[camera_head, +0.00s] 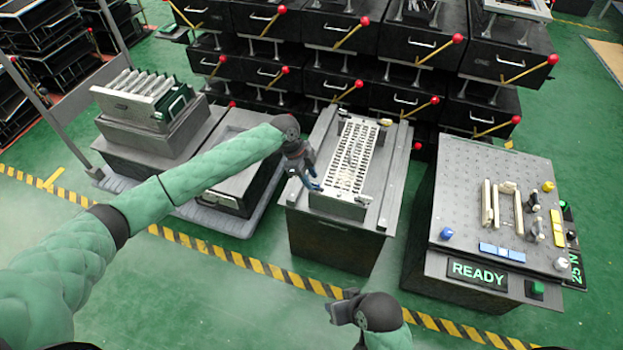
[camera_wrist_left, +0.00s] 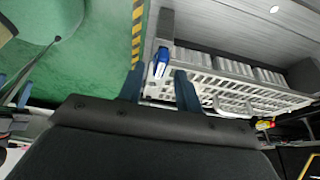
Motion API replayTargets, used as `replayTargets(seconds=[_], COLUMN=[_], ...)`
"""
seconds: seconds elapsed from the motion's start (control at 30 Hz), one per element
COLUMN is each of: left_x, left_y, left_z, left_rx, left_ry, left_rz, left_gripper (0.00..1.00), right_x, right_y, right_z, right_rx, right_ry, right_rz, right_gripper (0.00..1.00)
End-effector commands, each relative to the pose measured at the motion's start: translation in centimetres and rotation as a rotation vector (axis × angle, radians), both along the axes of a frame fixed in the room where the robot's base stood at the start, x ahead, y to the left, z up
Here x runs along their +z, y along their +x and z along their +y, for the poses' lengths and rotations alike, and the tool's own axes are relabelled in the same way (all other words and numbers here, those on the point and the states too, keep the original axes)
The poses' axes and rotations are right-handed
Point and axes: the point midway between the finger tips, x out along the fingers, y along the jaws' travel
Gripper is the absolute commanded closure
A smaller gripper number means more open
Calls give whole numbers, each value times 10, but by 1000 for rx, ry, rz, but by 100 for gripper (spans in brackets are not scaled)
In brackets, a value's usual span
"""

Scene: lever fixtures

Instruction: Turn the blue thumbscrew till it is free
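The blue thumbscrew (camera_wrist_left: 161,62) shows in the left wrist view at the near corner of a white slotted rack (camera_wrist_left: 215,92). My left gripper (camera_wrist_left: 157,80) is open, with its two dark blue fingers apart, one on each side of the thumbscrew in the picture. A gap shows by the fingers, and I cannot tell if either touches it. In the head view my left gripper (camera_head: 306,178) points down at the left front corner of the rack (camera_head: 353,158) and hides part of that corner. My right gripper (camera_head: 343,306) is low in the head view, away from the rack; its finger opening is unclear.
The rack sits on a grey cabinet (camera_head: 334,240). To its right stands a panel (camera_head: 470,180) with a blue knob (camera_head: 446,233), handles and a READY display (camera_head: 478,273). To the left is a finned unit (camera_head: 150,95). Drawers with red-tipped levers (camera_head: 340,85) line the back.

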Motion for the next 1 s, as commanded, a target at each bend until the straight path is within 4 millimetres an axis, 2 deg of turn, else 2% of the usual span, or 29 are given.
replayTargets(seconds=[0.13, 0.4, 0.6, 1.0], left_x=[-13, -15, -15, -13], left_y=[-2, -2, -2, -3], left_z=[-5, -6, -6, -6], left_rx=[0, 0, 0, 50], left_ry=[0, 0, 0, 0], left_rz=[1, 0, 0, 0], left_gripper=[65, 65, 100, 100], right_x=[7, 8, 7, 14], right_y=[-1, -2, -2, -3], right_z=[-1, -2, -2, -8], right_rx=[1, 2, 2, -1], right_ry=[-2, -3, -3, -22], right_rz=[4, 8, 8, 23], right_gripper=[64, 64, 64, 64])
